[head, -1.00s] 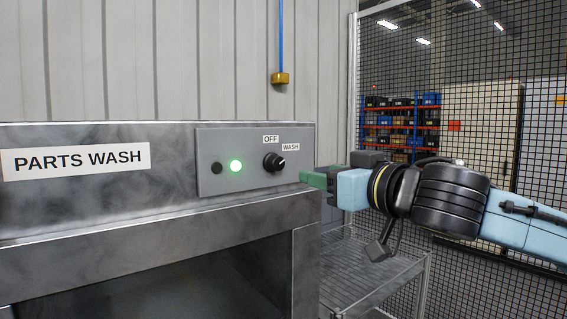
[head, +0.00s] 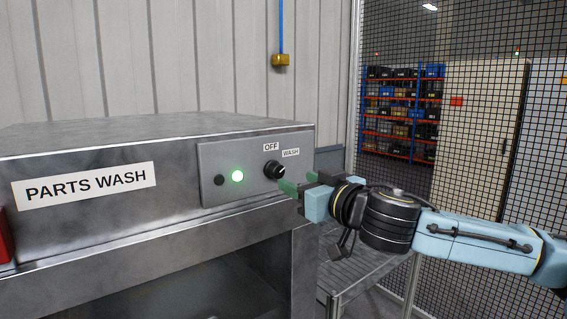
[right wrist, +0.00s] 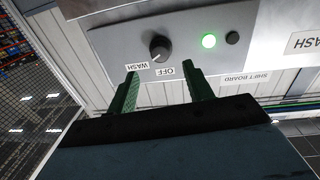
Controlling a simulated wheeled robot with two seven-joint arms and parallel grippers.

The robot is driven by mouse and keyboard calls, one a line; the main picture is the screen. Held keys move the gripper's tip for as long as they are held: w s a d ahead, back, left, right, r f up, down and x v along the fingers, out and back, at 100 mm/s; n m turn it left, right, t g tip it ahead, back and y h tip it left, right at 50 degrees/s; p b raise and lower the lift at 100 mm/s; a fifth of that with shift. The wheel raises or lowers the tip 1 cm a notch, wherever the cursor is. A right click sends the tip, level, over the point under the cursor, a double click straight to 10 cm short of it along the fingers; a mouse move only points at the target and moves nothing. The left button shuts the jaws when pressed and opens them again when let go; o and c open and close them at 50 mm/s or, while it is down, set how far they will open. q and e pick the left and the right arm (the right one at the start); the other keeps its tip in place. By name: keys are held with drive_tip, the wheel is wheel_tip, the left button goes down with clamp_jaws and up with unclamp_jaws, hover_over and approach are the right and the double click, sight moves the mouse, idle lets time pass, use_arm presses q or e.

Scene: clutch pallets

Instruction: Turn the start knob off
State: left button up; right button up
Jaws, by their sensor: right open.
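The start knob (head: 274,169) is a round black dial on the grey control panel (head: 208,157) of the parts washer. Its white mark points toward the WASH label (head: 290,152), not the OFF label (head: 271,146). My right gripper (head: 291,188), with green fingers, is just right of and below the knob in the head view. In the right wrist view, the knob (right wrist: 160,47) appears upside down, beyond and between the open fingertips (right wrist: 165,75). The fingers look apart from it, with nothing between them. My left gripper is out of view.
A green lamp (head: 237,176) glows beside a small black button (head: 219,180). The washer's steel hood (head: 100,217) bears a PARTS WASH sign (head: 85,186). A wire rack (head: 350,272) stands below my right arm, and a mesh fence (head: 450,130) is behind it.

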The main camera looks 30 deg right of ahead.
sight(279, 172)
drive_tip(key=w+p, duration=0.2)
drive_tip(key=w, duration=0.3)
drive_tip(key=shift+w+a+r, duration=0.1)
drive_tip(key=shift+w, duration=0.75)
drive_tip(key=shift+c, duration=0.4)
drive_tip(key=c, duration=0.9)
